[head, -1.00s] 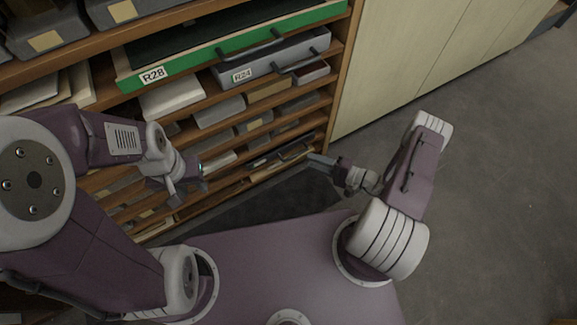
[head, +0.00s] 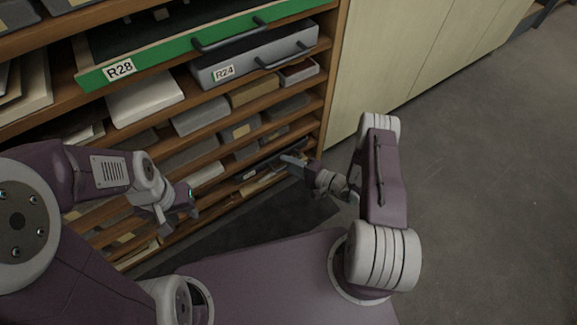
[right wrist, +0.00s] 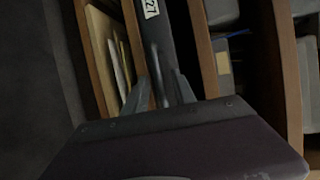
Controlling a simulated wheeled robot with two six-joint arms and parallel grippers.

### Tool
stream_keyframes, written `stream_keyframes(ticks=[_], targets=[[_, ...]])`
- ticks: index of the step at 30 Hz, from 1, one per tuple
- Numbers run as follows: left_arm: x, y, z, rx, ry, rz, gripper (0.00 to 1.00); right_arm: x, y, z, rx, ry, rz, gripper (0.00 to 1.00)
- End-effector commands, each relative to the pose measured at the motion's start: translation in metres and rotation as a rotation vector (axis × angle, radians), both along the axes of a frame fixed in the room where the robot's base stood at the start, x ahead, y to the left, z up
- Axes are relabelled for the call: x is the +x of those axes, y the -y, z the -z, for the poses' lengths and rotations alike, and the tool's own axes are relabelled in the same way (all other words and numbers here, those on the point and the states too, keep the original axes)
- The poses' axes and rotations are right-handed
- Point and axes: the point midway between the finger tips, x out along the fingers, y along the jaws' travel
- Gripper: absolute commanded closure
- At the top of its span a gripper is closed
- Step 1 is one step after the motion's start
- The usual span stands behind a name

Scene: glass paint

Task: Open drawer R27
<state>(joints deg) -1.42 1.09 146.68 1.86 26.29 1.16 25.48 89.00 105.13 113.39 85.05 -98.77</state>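A dark grey drawer front (head: 264,163) sits low at the right end of the shelf unit in the head view. In the right wrist view this drawer (right wrist: 180,40) carries a white label (right wrist: 150,8), cut by the frame edge and only partly readable. Its bar handle (right wrist: 157,72) lies between the fingertips of my right gripper (right wrist: 160,78). The fingers stand apart on either side of the bar, with gaps showing. In the head view my right gripper (head: 288,160) is at the drawer's front. My left gripper (head: 180,222) is open and empty, in front of the lower shelves.
Above, a green-fronted drawer R28 (head: 170,55) and a grey drawer R24 (head: 255,57) stick out of the shelves. Boxes and papers fill other shelves. A pale cabinet (head: 400,60) stands to the right. The floor (head: 480,200) at right is clear.

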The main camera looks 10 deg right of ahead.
Motion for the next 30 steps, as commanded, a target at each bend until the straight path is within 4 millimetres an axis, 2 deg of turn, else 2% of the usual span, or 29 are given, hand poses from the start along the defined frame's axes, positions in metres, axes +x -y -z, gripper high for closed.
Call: stream_keyframes(ticks=[4, 7, 8, 30], targets=[[0.0000, 0.0000, -0.0008, 0.000, 0.000, 0.000, 0.64, -0.0002, 0.0001, -0.0007, 0.000, 0.000, 0.000, 0.68], [0.0000, 0.0000, -0.0008, 0.000, 0.000, 0.000, 0.64, -0.0003, 0.0002, -0.0006, 0.000, 0.000, 0.000, 0.96], [0.0000, 0.0000, -0.0008, 0.000, 0.000, 0.000, 0.64, -0.0003, 0.0002, -0.0005, -0.001, -0.001, 0.000, 1.00], [0.0000, 0.0000, -0.0007, 0.000, 0.000, 0.000, 0.64, -0.0006, 0.0002, -0.0001, 0.000, -0.001, -0.001, 1.00]])
